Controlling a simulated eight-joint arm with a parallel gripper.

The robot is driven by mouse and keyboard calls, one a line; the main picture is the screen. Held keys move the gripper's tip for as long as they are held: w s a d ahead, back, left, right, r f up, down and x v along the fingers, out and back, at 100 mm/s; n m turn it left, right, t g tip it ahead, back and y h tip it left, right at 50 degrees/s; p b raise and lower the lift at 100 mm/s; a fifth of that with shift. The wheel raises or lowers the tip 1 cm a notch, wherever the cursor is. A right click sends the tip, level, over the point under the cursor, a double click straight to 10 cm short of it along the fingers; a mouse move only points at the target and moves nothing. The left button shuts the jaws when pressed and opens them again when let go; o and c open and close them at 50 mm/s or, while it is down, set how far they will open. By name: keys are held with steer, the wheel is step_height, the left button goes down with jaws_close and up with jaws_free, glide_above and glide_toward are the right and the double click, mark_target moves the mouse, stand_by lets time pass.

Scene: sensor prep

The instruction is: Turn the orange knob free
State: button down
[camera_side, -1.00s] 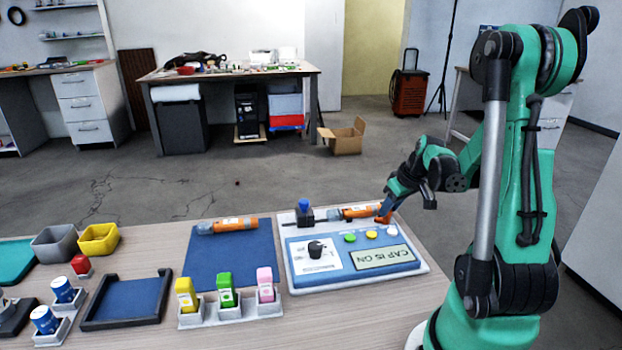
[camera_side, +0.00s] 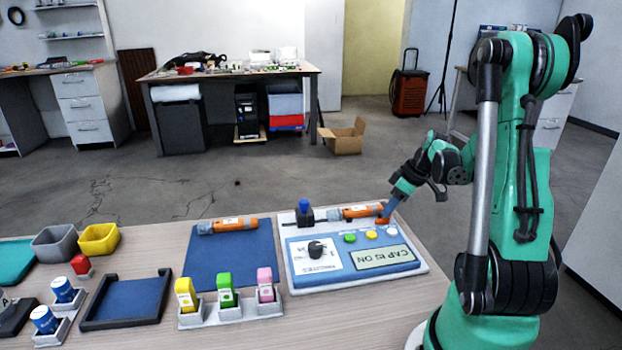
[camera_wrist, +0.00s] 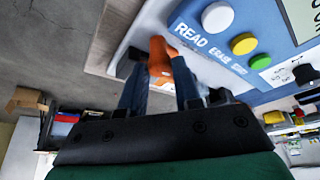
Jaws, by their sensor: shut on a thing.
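The orange knob (camera_side: 382,221) is at the right end of an orange-and-grey sensor (camera_side: 352,212) lying along the back of the blue-and-white device (camera_side: 300,283). My gripper (camera_side: 386,215) reaches down to it from the upper right, tilted. In the wrist view the orange knob (camera_wrist: 158,55) sits between the two blue fingers of my gripper (camera_wrist: 159,70), which is shut on it. The knob's far end and its join to the sensor are partly hidden. The device's display (camera_side: 385,257) reads "CAP IS ON".
A second orange sensor (camera_side: 228,226) lies on a blue mat (camera_side: 235,262) to the left. A blue-topped post (camera_side: 304,208) stands at the device's back left. Yellow, green and pink bottles sit in a holder (camera_side: 230,312) in front. Coloured buttons (camera_side: 350,238) and a black dial (camera_side: 316,249) are on the device.

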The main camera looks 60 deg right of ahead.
steer(key=c, duration=0.6)
jaws_free()
steer(key=shift+r, duration=0.1)
steer(key=shift+v, duration=2.7)
steer(key=w+a+r+t, duration=0.1)
steer(key=w+a, duration=0.1)
steer(key=a, duration=0.7)
steer(key=w+a+r, duration=0.2)
steer(key=w+a, duration=0.1)
steer(key=a, duration=0.6)
steer(key=w+a+r+t, duration=0.1)
steer(key=w+a, duration=0.2)
steer(key=a, duration=0.5)
steer(key=shift+a+r+t, duration=0.25)
steer(key=shift+a+t, duration=0.05)
steer(key=shift+a, duration=0.1)
